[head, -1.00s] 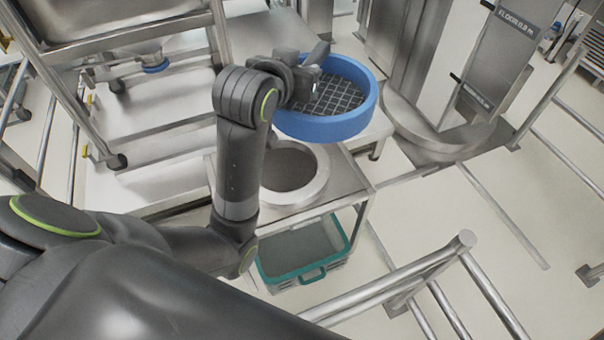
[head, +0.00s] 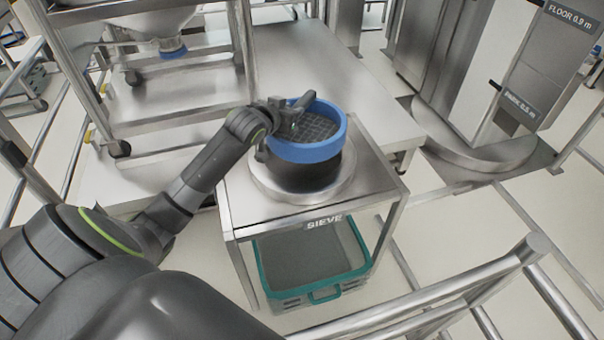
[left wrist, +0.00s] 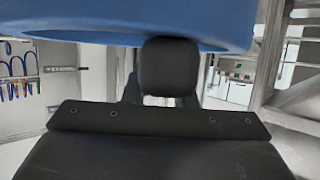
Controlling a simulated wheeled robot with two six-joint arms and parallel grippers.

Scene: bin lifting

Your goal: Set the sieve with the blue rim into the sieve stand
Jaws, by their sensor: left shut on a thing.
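The sieve with the blue rim (head: 305,152) has a dark mesh and is held roughly level over the round opening of the sieve stand. My left gripper (head: 298,112) is shut on the rim at its far left side. The sieve stand is a steel table labelled SIEVE with a pale ring (head: 346,184) around the opening. The dark opening shows below the front of the rim, so the sieve looks raised above the ring; the exact gap is unclear. In the left wrist view the blue rim (left wrist: 120,22) fills the top, against a dark finger (left wrist: 168,66). My right gripper is not in view.
A green-rimmed bin (head: 312,296) sits under the stand. A steel rack (head: 150,80) stands at the left back, and a steel column (head: 480,80) at the right back. Metal railings (head: 450,290) run along the lower right.

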